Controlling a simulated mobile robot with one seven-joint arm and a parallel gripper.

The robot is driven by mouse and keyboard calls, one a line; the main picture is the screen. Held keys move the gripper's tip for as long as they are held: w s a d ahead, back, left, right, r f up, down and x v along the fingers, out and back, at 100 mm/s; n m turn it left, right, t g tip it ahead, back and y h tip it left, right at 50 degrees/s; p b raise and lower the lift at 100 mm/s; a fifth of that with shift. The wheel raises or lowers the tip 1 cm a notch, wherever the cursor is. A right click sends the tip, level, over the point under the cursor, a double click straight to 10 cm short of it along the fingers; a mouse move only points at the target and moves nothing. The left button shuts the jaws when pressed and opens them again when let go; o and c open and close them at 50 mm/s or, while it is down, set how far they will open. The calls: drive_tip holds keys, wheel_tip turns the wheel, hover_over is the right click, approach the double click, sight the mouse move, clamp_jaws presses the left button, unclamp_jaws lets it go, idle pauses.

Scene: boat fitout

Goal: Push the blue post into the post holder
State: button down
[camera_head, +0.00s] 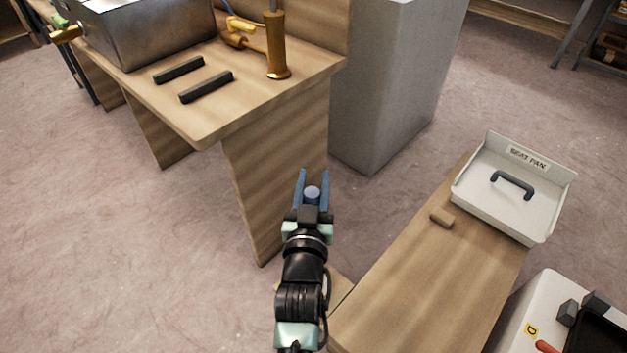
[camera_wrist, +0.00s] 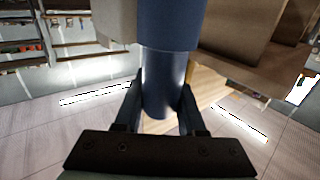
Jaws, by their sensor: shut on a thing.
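The blue post (camera_head: 312,193) shows as a small round blue end between the two blue fingers of my gripper (camera_head: 313,181) in the head view. In the wrist view, my gripper (camera_wrist: 160,108) has a finger on each side of the post's smooth cylinder (camera_wrist: 163,85). A wider dark blue section (camera_wrist: 170,22) lines up with it at the top of that view, past a pale seam. I cannot tell whether that section is part of the post or the post holder. No other thing is clearly the post holder, and my gripper hides what lies below the post.
A wooden bench (camera_head: 226,120) at upper left bears two dark bars, a metal box and a bronze upright tube (camera_head: 277,45). A grey cabinet (camera_head: 390,85) stands beside it.

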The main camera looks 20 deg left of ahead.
drive_tip(key=shift+r, duration=0.1)
drive_tip(key=shift+c, duration=2.4)
unclamp_jaws()
drive_tip(key=shift+o, duration=0.3)
drive_tip(key=shift+f, duration=0.2)
drive_tip(key=p+v, duration=0.3)
drive_tip(key=v, duration=1)
drive_tip(key=shift+r, duration=0.2)
